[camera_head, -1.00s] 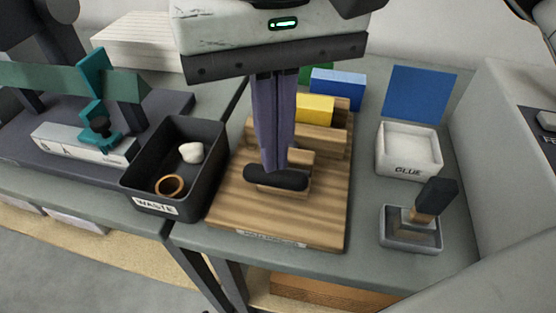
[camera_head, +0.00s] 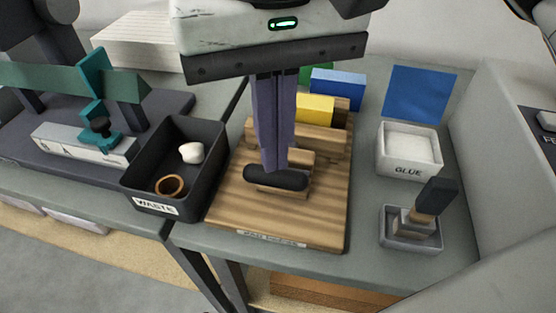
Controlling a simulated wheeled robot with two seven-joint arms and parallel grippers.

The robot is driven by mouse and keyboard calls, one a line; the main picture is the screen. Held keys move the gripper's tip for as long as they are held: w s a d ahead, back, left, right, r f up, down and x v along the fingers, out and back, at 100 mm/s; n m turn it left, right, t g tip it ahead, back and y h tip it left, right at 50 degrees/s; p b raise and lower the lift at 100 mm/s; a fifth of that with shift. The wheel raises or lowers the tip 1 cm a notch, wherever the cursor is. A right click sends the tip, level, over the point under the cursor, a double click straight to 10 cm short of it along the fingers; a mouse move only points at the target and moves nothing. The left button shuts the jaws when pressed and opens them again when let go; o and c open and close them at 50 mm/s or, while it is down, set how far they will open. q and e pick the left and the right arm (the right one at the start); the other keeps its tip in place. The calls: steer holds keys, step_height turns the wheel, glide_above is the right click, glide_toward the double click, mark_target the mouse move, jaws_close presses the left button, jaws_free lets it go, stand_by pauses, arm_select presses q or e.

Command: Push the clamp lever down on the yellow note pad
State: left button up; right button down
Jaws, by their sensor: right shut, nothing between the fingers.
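The yellow block (camera_head: 315,109), which looks like the note pad, stands in a slotted wooden rack (camera_head: 330,215), partly hidden behind my right gripper. My right gripper (camera_head: 274,166) points down over the rack, shut and empty. A dark rounded bar (camera_head: 276,178) lies across at its fingertips, over the front step of the rack; I cannot tell whether they touch. A teal clamp-like part (camera_head: 94,72) with a dark knob stands over a pale block (camera_head: 75,147) at the left. My left gripper is not in view.
A black waste bin (camera_head: 150,190) holding a white lump and an orange ring stands left of the rack. Blue (camera_head: 340,88) and green blocks are behind the yellow one. A glue box (camera_head: 408,150) and a stamp in a tray (camera_head: 415,243) stand at the right.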

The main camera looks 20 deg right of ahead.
steer(key=shift+f, duration=0.15)
steer(key=shift+f+b, duration=0.5)
steer(key=shift+b, duration=0.1)
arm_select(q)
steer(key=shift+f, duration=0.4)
arm_select(e)
steer(key=shift+r, duration=0.1)
arm_select(q)
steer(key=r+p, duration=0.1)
steer(key=p, duration=0.2)
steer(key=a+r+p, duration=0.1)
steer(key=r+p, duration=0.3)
steer(key=p, duration=0.1)
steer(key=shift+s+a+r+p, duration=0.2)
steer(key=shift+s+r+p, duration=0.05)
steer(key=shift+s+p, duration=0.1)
arm_select(e)
step_height(320, 180, up, 11)
steer(key=shift+r, duration=0.15)
